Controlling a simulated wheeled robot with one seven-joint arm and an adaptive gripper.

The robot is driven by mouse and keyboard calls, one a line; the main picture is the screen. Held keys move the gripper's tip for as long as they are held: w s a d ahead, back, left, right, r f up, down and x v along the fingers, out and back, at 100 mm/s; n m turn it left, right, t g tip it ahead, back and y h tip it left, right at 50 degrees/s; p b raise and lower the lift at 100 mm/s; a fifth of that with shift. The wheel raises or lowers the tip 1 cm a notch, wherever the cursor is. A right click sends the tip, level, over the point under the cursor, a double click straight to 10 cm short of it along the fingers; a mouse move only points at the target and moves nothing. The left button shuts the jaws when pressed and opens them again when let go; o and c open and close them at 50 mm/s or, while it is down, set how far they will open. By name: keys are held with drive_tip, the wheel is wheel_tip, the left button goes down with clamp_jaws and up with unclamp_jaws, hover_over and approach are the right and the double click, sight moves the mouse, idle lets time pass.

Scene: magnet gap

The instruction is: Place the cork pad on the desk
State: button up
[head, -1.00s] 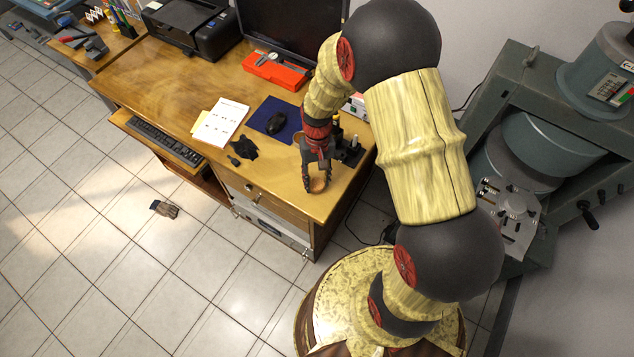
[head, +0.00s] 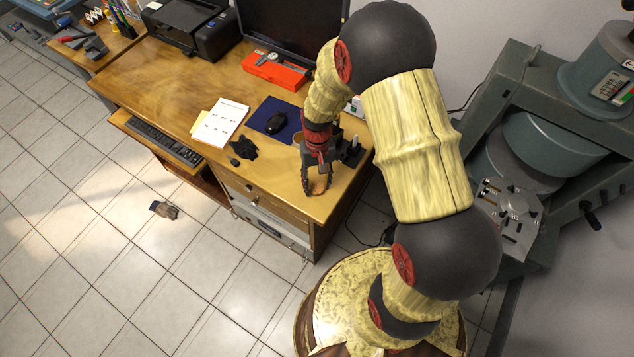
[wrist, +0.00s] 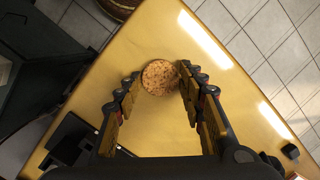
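The cork pad (wrist: 160,77) is a small, round, speckled brown disc. In the wrist view it lies between the tips of my gripper (wrist: 158,74), over the desk top (wrist: 160,130). The right fingertip is very close to the pad's edge, and a narrow gap seems to show at the left fingertip. The fingers look open around it; firm contact cannot be seen.
The desk edge is near. A grey machine (head: 530,130) stands at right.

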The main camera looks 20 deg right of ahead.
drive_tip(key=shift+o, duration=1.3)
wheel_tip(320, 180, up, 31)
drive_tip(key=s+t+p, duration=0.3)
drive_tip(key=t+p, duration=0.1)
drive_tip(key=s+r+n+t, duration=0.1)
drive_tip(key=s+r+t, duration=0.2)
drive_tip(key=s+r, duration=0.7)
drive_tip(key=shift+s+a+r+n+t+h, duration=0.2)
drive_tip(key=shift+s+n+t+h, duration=0.15)
drive_tip(key=shift+s, duration=0.55)
drive_tip(key=shift+f, duration=0.15)
